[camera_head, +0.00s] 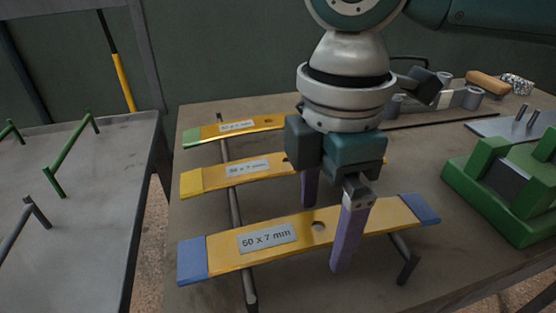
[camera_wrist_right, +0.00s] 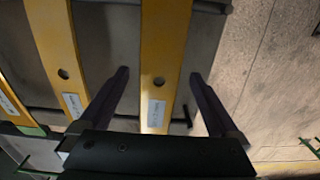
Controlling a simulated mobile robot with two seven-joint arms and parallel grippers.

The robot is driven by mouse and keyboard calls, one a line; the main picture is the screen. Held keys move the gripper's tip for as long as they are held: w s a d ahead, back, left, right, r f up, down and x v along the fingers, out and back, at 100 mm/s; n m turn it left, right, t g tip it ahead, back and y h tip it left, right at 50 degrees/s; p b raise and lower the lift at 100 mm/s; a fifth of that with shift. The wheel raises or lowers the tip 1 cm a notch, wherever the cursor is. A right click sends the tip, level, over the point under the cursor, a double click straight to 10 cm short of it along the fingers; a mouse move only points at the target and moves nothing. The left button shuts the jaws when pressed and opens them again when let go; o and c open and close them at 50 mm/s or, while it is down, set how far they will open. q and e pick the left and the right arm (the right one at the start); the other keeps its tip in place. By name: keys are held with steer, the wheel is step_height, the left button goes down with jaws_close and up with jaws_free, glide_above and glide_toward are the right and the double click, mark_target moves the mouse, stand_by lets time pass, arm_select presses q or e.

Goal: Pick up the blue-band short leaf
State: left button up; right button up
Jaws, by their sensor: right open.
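The blue-band leaf (camera_head: 280,238) is a yellow bar with blue ends, a hole and a "50 x 7 mm" label. It lies nearest on the rack rails in the head view. My right gripper (camera_head: 323,237) is open above it, pointing down, one purple finger on its near side and the other on its far side. In the right wrist view the leaf (camera_wrist_right: 164,50) runs between the open fingers (camera_wrist_right: 160,73), with clearance on both sides; its blue ends are not visible there. My left gripper is not in view.
A yellow-band leaf (camera_head: 210,177) and a green-band leaf (camera_head: 210,132) lie behind it on the same rack rails (camera_head: 234,208). A green fixture (camera_head: 500,190) stands at right on the table. A separate grey table (camera_head: 90,210) with green pegs is at left.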

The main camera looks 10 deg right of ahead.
steer(key=shift+c, duration=0.3)
jaws_close()
stand_by(0.6)
